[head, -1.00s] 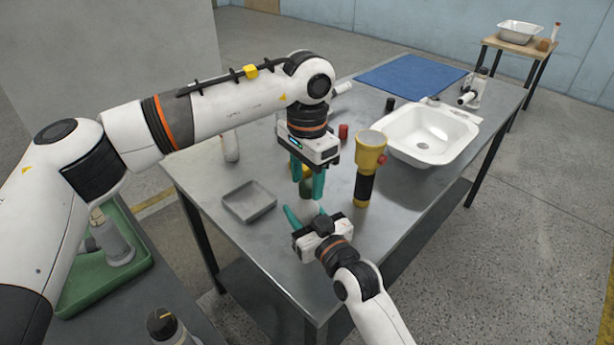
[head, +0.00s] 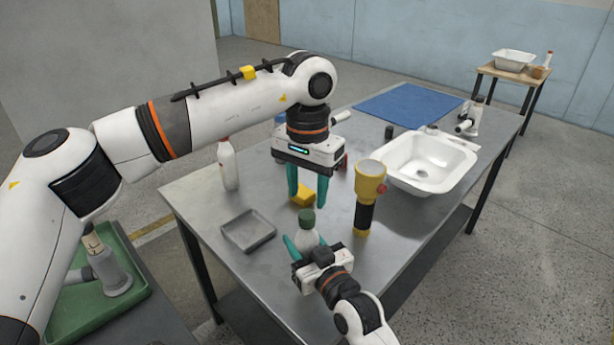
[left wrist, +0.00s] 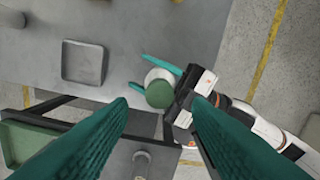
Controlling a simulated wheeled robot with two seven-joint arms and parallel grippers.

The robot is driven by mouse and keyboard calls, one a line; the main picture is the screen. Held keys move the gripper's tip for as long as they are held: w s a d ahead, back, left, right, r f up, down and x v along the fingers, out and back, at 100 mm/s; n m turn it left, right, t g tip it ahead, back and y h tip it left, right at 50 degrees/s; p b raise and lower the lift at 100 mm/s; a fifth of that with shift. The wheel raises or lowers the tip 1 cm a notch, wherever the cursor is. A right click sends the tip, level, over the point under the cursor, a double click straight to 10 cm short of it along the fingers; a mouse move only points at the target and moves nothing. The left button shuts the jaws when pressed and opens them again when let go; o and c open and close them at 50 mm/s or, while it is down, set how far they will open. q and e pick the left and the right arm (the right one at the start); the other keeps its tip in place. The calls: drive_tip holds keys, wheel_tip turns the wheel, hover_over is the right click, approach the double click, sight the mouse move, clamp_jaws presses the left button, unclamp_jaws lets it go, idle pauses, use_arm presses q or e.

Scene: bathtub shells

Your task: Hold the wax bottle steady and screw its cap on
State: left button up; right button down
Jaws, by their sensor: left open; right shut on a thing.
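The wax bottle (head: 305,238) is white and stands upright near the table's front edge. A green cap (head: 307,216) sits on its top; I cannot tell how tight it is. My right gripper (head: 303,249) is shut around the bottle's body from the front. My left gripper (head: 307,200) points down above the cap, open and empty, its teal fingers apart from it. In the left wrist view the cap (left wrist: 159,95) shows from above, beyond my left fingers, with the white bottle (left wrist: 157,76) partly hidden under it.
A yellow and black flashlight (head: 367,195) stands just right of the bottle. A grey tray (head: 248,231) lies to its left, and a yellow block (head: 303,195) behind. A white spray-type bottle (head: 229,166) and a white basin (head: 428,162) stand farther off.

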use_arm(q)
drive_tip(key=n, duration=0.4)
drive_tip(key=shift+r, duration=0.2)
drive_tip(key=n, duration=0.4)
drive_tip(key=shift+r+n, duration=0.15)
drive_tip(key=shift+n, duration=0.25)
drive_tip(key=n, duration=0.4)
drive_tip(key=shift+r, duration=0.2)
drive_tip(key=n, duration=0.4)
drive_tip(key=shift+r, duration=0.2)
drive_tip(key=n, duration=0.4)
drive_tip(key=shift+r+n, duration=0.15)
drive_tip(key=shift+n, duration=0.25)
drive_tip(key=n, duration=0.4)
drive_tip(key=shift+r, duration=0.2)
drive_tip(key=n, duration=0.4)
drive_tip(key=shift+r, duration=0.2)
drive_tip(key=n, duration=0.4)
drive_tip(key=shift+r, duration=0.15)
